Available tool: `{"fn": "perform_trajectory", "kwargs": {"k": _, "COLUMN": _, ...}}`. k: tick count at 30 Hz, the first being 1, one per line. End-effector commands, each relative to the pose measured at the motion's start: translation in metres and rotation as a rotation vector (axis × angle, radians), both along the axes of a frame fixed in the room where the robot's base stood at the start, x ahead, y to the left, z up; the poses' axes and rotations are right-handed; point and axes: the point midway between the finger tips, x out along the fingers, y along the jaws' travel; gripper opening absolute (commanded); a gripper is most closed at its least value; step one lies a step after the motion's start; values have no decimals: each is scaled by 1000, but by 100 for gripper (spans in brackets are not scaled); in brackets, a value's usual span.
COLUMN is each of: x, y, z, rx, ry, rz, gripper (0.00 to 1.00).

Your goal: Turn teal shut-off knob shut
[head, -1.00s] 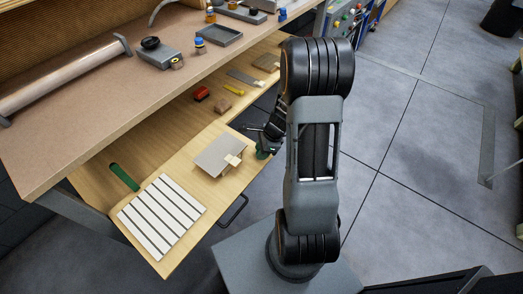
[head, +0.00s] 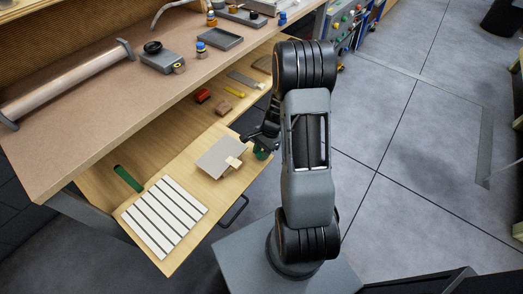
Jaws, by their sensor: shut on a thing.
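My gripper (head: 262,137) is at the right edge of the pale pull-out board, left of my upright arm. It is shut, with a small dark teal-green rounded piece (head: 262,153) at its fingertips, which I take to be the teal shut-off knob. The fingers and my arm hide part of it, so I cannot tell how far it is turned. A grey flat plate (head: 217,157) with a small cream block (head: 234,162) on it lies on the board just left of my gripper.
White strips (head: 165,217) lie side by side on the board (head: 205,203) at front left. A dark handle (head: 234,211) sticks out from its front edge. The brown bench top (head: 95,112) overhangs behind. A panel with coloured knobs (head: 343,30) stands at back right. The floor at right is mostly clear.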

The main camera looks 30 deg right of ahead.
Motion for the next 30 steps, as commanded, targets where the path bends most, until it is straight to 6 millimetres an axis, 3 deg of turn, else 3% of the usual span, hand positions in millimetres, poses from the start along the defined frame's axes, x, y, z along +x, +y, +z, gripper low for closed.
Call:
{"fn": "perform_trajectory", "kwargs": {"k": 18, "x": 3, "y": 2, "z": 1, "rx": 0, "ry": 0, "rz": 582, "gripper": 9}}
{"fn": "perform_trajectory", "kwargs": {"k": 30, "x": 4, "y": 3, "z": 1, "rx": 1, "ry": 0, "rz": 870, "gripper": 9}}
